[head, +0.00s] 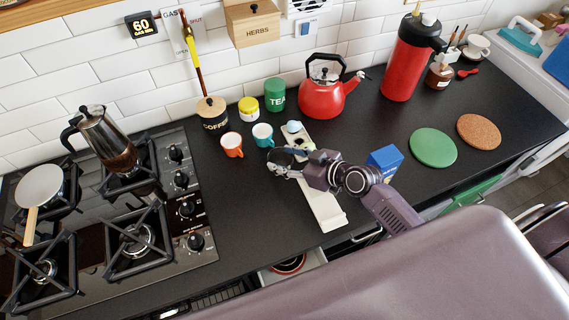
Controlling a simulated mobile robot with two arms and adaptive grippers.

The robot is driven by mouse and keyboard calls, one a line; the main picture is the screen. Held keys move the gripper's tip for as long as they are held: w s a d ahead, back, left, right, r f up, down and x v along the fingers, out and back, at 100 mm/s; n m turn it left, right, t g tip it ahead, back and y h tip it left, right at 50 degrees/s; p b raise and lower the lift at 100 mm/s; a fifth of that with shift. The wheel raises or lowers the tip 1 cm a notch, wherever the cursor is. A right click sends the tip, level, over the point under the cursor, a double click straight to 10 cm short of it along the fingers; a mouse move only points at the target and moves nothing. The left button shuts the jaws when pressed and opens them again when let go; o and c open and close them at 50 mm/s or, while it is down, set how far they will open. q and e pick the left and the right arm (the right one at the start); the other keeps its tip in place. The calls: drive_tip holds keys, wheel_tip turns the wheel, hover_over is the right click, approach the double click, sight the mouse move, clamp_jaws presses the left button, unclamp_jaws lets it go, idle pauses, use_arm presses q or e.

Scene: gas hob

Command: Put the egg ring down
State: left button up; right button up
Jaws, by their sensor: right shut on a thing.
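My right gripper (280,163) reaches in from the right over the worktop, at the left edge of a long white tray (326,210). It is shut on a small, dark ring-like thing (281,154), which I take to be the egg ring. The fingers hide much of it, and I cannot tell whether it touches the surface below. My left gripper is not in view.
The gas hob (140,240) is at the left, with a moka pot (108,142) and small white pan (40,186). A red kettle (322,99) and blue box (385,160) flank the tray. The worktop left of the tray is clear.

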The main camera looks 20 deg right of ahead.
drive_tip(key=shift+f, duration=1.4)
drive_tip(key=shift+f+b, duration=0.2)
drive_tip(key=shift+b, duration=0.2)
drive_tip(key=o, duration=0.8)
